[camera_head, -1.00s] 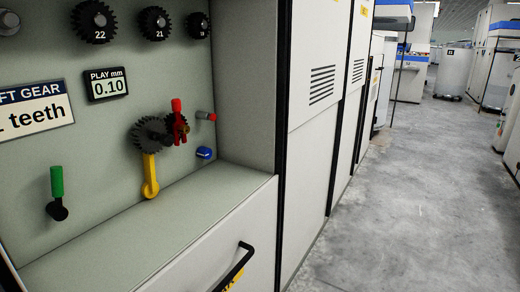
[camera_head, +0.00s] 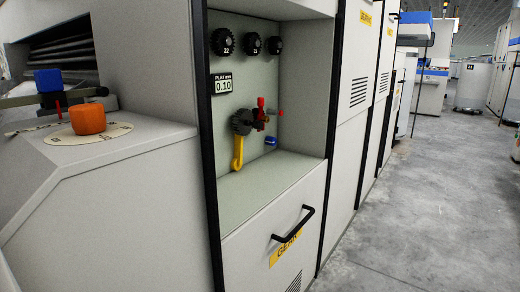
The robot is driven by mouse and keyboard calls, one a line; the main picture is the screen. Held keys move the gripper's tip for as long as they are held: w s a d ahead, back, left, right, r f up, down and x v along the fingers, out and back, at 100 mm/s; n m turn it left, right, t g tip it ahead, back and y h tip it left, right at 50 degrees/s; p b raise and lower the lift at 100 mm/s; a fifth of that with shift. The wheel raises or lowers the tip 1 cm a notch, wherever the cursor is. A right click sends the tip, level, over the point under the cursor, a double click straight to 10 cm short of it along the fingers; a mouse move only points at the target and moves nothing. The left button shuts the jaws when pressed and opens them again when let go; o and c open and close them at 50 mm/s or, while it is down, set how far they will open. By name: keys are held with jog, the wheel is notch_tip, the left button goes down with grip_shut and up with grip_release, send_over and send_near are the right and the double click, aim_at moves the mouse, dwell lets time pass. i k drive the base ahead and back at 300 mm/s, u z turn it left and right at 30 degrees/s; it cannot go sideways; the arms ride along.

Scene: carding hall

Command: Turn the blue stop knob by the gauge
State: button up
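A blue knob (camera_head: 48,81) stands at the far left, on a dark bracket at the back of a grey machine ledge. In front of it, an orange knob (camera_head: 88,119) sits on a pale round scale (camera_head: 62,137) with marks. A second small blue piece (camera_head: 271,141) is on the back wall of the recess, low and right of the gears. A display (camera_head: 222,84) reading PLAY mm 0.10 is on that wall, up and left of it. I cannot tell which blue piece is the stop knob. My gripper is not in view.
The recess holds a dark gear (camera_head: 242,122), a yellow lever (camera_head: 238,152), a red handle (camera_head: 261,110) and several black gears above. A drawer with a black handle (camera_head: 293,225) is below. Grey floor (camera_head: 430,190) is clear at right, along the cabinets.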

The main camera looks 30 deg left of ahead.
aim_at(269, 141)
jog(key=u, duration=0.95)
